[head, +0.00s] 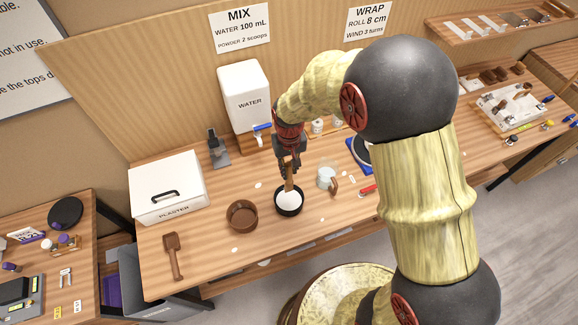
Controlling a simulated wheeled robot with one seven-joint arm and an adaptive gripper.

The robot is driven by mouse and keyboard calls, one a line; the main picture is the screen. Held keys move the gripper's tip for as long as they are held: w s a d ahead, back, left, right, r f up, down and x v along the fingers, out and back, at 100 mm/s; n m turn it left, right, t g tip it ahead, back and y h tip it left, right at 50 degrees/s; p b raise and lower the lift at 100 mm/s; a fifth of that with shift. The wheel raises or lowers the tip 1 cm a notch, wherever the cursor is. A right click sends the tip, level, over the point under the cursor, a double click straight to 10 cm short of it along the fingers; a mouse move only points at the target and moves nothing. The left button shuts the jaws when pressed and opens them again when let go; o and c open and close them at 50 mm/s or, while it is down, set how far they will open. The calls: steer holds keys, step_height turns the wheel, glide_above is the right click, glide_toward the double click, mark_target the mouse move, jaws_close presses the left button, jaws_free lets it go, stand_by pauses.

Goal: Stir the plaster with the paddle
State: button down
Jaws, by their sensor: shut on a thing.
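In the head view my gripper (289,163) points down over the middle of the workbench. It is shut on a brown wooden paddle (289,183). The paddle stands near upright and its lower end is in a black bowl (279,207). White plaster (289,200) lies in this bowl, and the paddle's lower tip is hidden in or behind it. The bowl rests on the bench.
A brown tub (242,216) stands left of the bowl and a clear cup (326,177) right of it. A wooden scoop (173,256) and the white PLASTER box (166,186) are further left. A WATER tank (244,96) stands behind. The bench's front edge is near the bowl.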

steer(key=shift+s+f+b, duration=0.15)
steer(key=shift+f+b, duration=0.2)
steer(key=shift+f, duration=0.35)
steer(key=shift+f+b, duration=3.05)
steer(key=shift+f, duration=1.6)
